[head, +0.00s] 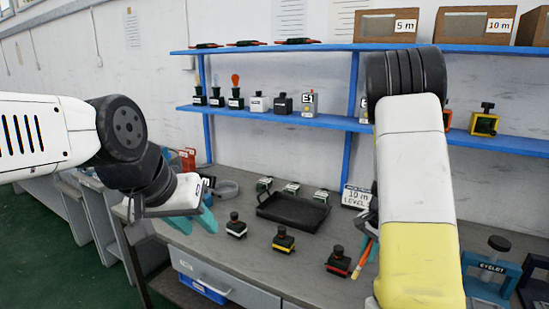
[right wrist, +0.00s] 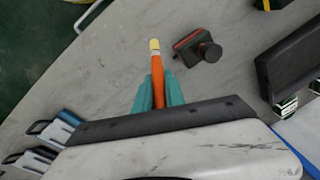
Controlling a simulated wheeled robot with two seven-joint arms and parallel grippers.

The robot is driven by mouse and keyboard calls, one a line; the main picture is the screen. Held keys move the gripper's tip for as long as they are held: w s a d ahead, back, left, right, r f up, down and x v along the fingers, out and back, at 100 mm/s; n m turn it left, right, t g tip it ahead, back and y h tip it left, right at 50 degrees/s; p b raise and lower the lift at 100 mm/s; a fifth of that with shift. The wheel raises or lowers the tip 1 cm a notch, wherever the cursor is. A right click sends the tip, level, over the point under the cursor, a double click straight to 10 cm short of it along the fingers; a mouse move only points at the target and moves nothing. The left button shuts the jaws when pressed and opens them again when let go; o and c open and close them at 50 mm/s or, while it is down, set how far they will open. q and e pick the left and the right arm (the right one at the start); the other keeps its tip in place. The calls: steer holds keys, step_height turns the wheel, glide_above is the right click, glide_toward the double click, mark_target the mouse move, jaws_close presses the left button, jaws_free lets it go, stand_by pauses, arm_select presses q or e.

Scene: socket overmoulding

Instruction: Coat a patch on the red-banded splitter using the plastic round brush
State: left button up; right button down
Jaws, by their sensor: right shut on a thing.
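The red-banded splitter (head: 338,262) is a small dark block with a black knob and a red band. It stands on the grey bench near its front edge, and shows in the right wrist view (right wrist: 196,47). My right gripper (right wrist: 158,92) is shut on an orange round brush (right wrist: 157,70) with a pale yellow tip. The brush also shows in the head view (head: 361,259), close beside the splitter on its right. In the right wrist view a gap shows between brush and splitter. My left gripper (head: 195,222) is open and empty over the bench's left part.
A yellow-banded splitter (head: 283,241) and a pale-banded splitter (head: 237,226) stand to the left on the bench. A black tray (head: 272,217) lies behind them. A blue-framed holder (head: 490,272) stands at the right. Blue shelves (head: 335,122) hang behind.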

steer(key=s+a+f+n+y, duration=0.1)
steer(key=s+a+n, duration=0.2)
steer(key=a+n, duration=0.8)
steer(key=w+d+r+m+t+h, duration=0.1)
steer(key=w+d+r, duration=0.25)
steer(key=r, duration=0.35)
steer(key=w+d+r+t+h, duration=0.1)
steer(key=w+d+r+t, duration=0.15)
steer(key=w+r, duration=0.3)
steer(key=shift+g, duration=0.35)
steer(key=shift+s+d+f, duration=0.1)
steer(key=shift+s+f, duration=0.1)
steer(key=shift+f, duration=0.8)
steer(key=shift+s+d+f, duration=0.1)
steer(key=shift+s+f, duration=0.1)
steer(key=shift+f, duration=0.75)
steer(key=shift+w, duration=0.1)
